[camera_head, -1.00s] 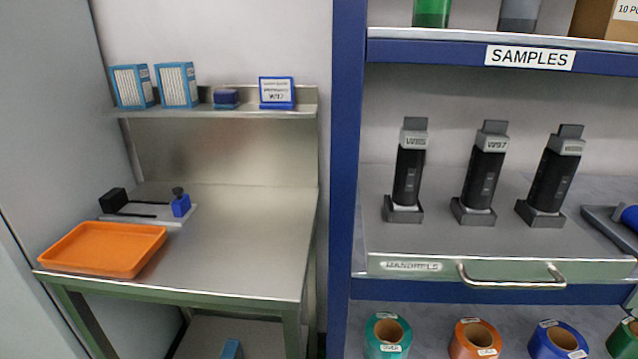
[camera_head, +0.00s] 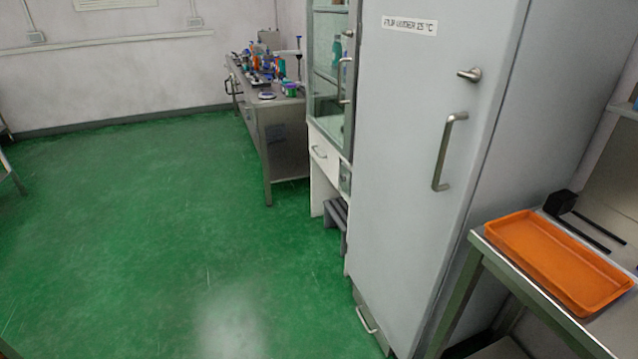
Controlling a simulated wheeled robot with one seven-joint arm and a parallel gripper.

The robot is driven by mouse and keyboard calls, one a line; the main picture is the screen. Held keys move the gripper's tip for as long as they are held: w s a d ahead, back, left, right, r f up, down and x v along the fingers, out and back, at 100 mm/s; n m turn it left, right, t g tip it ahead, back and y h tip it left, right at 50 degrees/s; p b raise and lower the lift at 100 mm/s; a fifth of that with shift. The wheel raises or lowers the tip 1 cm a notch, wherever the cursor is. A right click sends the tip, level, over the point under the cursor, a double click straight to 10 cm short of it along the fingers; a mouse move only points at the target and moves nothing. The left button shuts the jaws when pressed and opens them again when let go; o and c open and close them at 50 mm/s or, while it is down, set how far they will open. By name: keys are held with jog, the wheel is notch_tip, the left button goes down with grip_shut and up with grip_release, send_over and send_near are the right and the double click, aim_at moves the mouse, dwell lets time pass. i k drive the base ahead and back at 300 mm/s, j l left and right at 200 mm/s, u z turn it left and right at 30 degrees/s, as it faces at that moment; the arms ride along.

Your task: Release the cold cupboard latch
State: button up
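A tall light-grey cupboard (camera_head: 398,150) stands right of the middle with its door shut. A label (camera_head: 410,25) near its top reads something like "FILM UNDER 25 °C". A short metal latch (camera_head: 469,74) sits near the door's right edge, lying roughly level. Below it is a long upright bar handle (camera_head: 449,151). My gripper is not in view, and nothing of my arm shows near the cupboard.
A steel bench with an orange tray (camera_head: 556,262) stands right of the cupboard. A glass-fronted cabinet (camera_head: 327,60) and a cluttered bench (camera_head: 285,150) stand to its left. The green floor (camera_head: 150,230) in front is wide and clear.

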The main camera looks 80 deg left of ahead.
aim_at(473, 74)
jog(key=u, duration=2.05)
